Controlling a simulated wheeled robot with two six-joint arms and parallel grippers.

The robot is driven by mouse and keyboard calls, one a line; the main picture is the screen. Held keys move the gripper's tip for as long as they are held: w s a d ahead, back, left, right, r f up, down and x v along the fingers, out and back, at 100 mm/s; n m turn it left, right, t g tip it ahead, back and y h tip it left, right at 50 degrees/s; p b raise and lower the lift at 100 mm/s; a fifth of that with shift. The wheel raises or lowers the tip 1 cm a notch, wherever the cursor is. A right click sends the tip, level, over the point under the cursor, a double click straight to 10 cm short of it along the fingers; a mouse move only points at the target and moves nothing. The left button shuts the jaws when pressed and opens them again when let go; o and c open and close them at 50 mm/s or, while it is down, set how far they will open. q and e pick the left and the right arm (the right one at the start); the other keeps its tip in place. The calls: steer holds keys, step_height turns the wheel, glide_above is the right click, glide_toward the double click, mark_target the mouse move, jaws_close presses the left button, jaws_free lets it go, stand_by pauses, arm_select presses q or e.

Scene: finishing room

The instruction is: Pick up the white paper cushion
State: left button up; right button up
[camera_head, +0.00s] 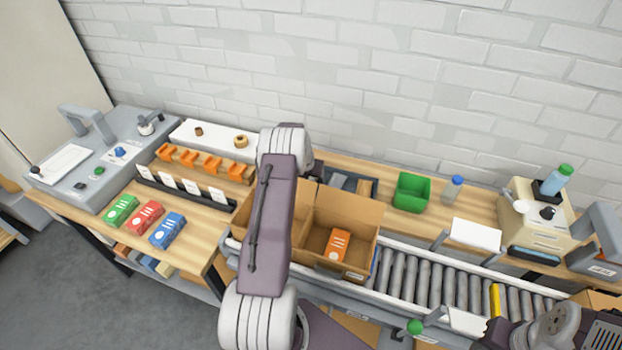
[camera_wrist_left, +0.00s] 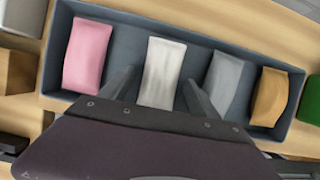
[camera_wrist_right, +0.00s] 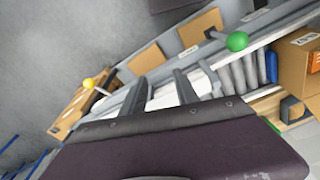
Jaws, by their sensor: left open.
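The white paper cushion (camera_wrist_left: 163,66) lies in a dark grey tray (camera_wrist_left: 207,43) in the left wrist view, between a pink cushion (camera_wrist_left: 89,54) and a grey cushion (camera_wrist_left: 228,78). My left gripper (camera_wrist_left: 160,92) is open over the tray, with one finger on each side of the white cushion's near end. I cannot tell how deep the fingers reach. In the head view my left arm hides the gripper and the white cushion; part of the tray (camera_head: 369,197) shows. My right gripper (camera_wrist_right: 159,92) has its fingers apart and empty, by the conveyor.
A tan cushion (camera_wrist_left: 270,96) lies at the tray's right end. A green bin (camera_head: 411,192) stands right of the tray. An open carton (camera_head: 356,213) with an orange box (camera_head: 337,245) stands on the conveyor (camera_head: 437,283) in front. A brick wall is behind the bench.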

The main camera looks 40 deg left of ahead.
mark_target(312, 179)
arm_select(q)
steer(key=shift+w+f, duration=0.2)
steer(key=shift+f, duration=0.1)
steer(key=shift+s+r, duration=0.1)
steer(key=shift+s, duration=0.05)
steer(key=c, duration=1.4)
steer(key=shift+r, duration=0.3)
steer(key=r, duration=0.4)
steer(key=shift+d+b, duration=0.35)
steer(key=shift+b, duration=0.05)
steer(key=s+d+r+p, duration=0.2)
steer(key=d+r+p, duration=0.4)
steer(key=d+p, duration=0.4)
steer(key=p, duration=0.5)
steer(key=shift+s+d+r, duration=0.2)
steer(key=shift+s+d, duration=0.1)
steer(key=shift+s, duration=0.05)
